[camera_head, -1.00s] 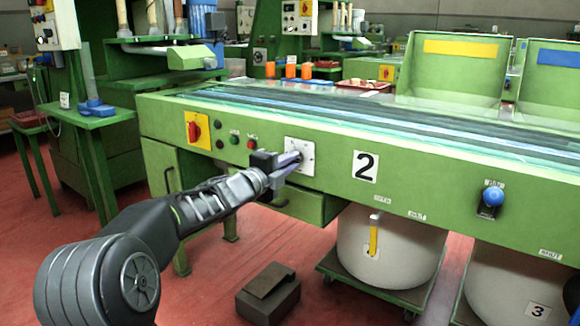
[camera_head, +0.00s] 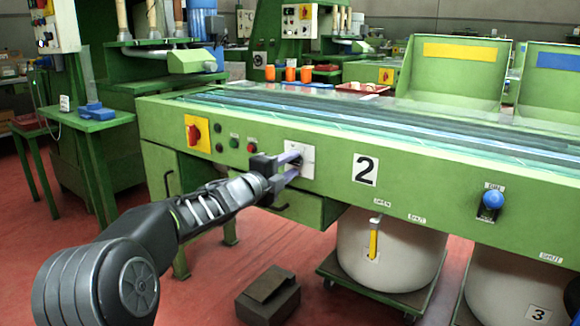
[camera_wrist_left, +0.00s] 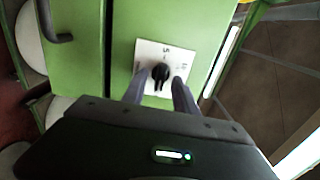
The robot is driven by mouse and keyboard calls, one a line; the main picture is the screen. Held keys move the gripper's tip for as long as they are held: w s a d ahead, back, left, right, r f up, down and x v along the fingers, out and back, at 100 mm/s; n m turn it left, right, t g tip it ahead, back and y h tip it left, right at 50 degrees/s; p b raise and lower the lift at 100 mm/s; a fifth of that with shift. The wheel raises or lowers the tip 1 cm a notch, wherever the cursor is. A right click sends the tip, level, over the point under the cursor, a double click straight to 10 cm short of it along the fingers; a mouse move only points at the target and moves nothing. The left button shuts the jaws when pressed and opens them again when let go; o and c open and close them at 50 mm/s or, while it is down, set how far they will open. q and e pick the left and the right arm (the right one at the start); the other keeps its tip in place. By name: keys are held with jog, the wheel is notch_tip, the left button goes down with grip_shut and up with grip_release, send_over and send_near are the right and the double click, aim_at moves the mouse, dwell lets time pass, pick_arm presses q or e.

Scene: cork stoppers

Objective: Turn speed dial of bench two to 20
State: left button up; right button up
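The speed dial is a black knob (camera_wrist_left: 161,72) on a white square plate with small printed marks, in the left wrist view. In the head view its plate (camera_head: 306,155) is on the green front of bench two (camera_head: 335,190), left of the black "2" label (camera_head: 365,169). My left gripper (camera_head: 297,168) is open in front of the plate. In the wrist view its two fingers (camera_wrist_left: 160,82) point at the dial, one on each side, with gaps beside the knob. Whether they reach past its face, and its exact reading, I cannot tell. My right gripper is not in view.
Left of the dial are a red switch on a yellow plate (camera_head: 197,132), a green button (camera_head: 234,142) and a red button (camera_head: 252,146). A blue knob (camera_head: 493,197) is farther right. A drawer with a handle (camera_head: 285,202) is below the dial.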

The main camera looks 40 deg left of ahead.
pick_arm(q)
jog(key=s+p, duration=0.1)
jog(key=s, duration=0.6)
jog(key=shift+s+p, duration=0.3)
jog(key=shift+s, duration=0.05)
